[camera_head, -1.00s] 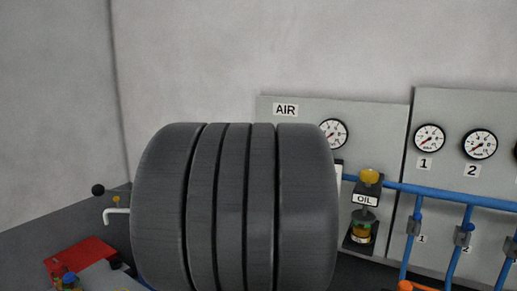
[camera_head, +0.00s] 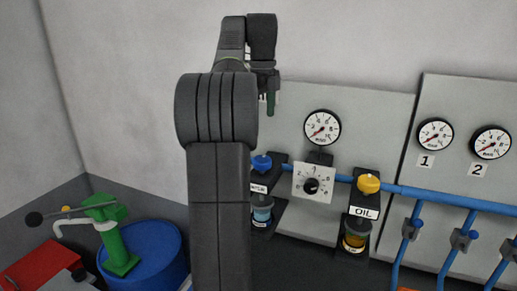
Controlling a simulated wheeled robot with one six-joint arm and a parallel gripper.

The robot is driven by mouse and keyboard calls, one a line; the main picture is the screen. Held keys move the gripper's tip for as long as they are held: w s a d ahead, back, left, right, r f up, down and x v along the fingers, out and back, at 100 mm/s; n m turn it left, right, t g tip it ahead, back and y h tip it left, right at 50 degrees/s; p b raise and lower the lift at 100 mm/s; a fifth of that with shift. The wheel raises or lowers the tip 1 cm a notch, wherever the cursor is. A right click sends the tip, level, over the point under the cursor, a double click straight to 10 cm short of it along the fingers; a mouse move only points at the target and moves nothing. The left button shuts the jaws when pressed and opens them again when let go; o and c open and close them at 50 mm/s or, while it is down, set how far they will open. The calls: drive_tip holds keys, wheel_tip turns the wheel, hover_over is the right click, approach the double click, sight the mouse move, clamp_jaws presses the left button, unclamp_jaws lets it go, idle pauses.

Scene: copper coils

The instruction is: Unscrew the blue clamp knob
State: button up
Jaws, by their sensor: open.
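My gripper (camera_head: 268,102) hangs from my raised arm at the upper middle, in front of the grey panel, with its fingers downward. It is open, small and partly hidden by my arm, with nothing visible in it. A blue knob (camera_head: 261,162) tops the left filter unit on the panel, below the gripper in the picture. I cannot tell whether it is the clamp knob; no other blue knob on a clamp shows clearly now. My arm covers part of the area left of it.
A blue drum (camera_head: 150,255) with a green hand pump (camera_head: 118,240) stands at lower left, beside a red object (camera_head: 40,265). A yellow-knobbed oil unit (camera_head: 368,184), a dial box (camera_head: 312,184), gauges and blue pipes (camera_head: 440,195) line the panel at right.

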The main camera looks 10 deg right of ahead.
sight(262, 158)
wheel_tip(262, 158, down, 14)
drive_tip(key=shift+s+r, duration=0.15)
drive_tip(key=shift+r, duration=0.1)
idle(0.3)
drive_tip(key=c, duration=1)
